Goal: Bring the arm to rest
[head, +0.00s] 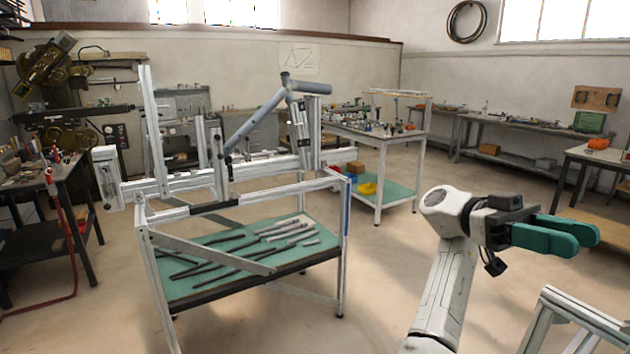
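My arm rises from the bottom of the head view at the right, with a white forearm and wrist. My gripper (582,238) has two teal fingers that point right and are held in the air over open floor. The frame jig (225,180) of pale metal profiles stands to the left, well apart from my gripper. Grey tubes (262,120) of a frame are mounted on it.
The jig's green lower shelf (190,287) holds several loose tubes. A metal profile structure (585,318) is at the lower right, below my gripper. A cart (400,150) and benches (530,128) stand behind. Floor (385,250) between the jig and my arm is clear.

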